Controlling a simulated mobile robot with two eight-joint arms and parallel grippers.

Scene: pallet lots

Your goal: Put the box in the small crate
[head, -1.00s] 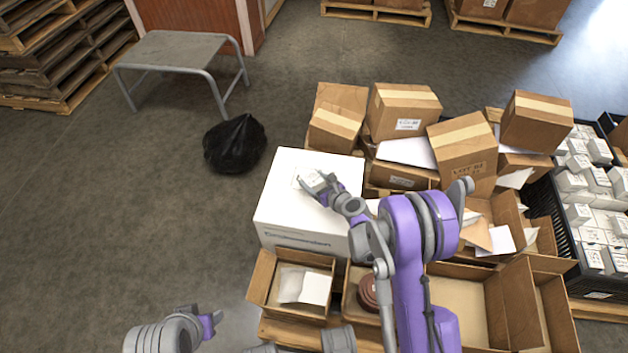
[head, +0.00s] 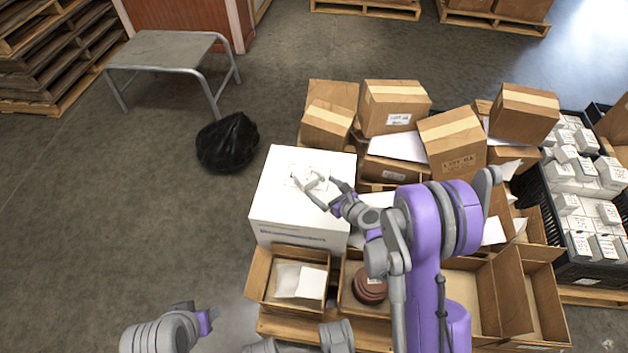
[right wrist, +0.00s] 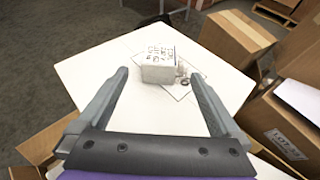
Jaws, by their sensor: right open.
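A small white box with printed labels (right wrist: 158,66) sits on the flat top of a large white carton (head: 302,230). In the head view the small box (head: 307,177) shows just beyond my right gripper (head: 324,192). The right wrist view shows the right gripper (right wrist: 160,78) open and empty, its fingers spread to either side of the box without visible contact. My left gripper (head: 208,320) is low at the left, far from the box; its jaw opening is unclear. A black crate (head: 586,270) full of small white boxes stands at the right. I cannot tell which container is the small crate.
Open cardboard boxes line the pallet's front; one (head: 262,277) holds white packets. Stacked brown cartons (head: 395,105) stand behind the large carton. A black bag (head: 228,142) and a grey table (head: 165,50) are on the left floor, which is otherwise mostly clear.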

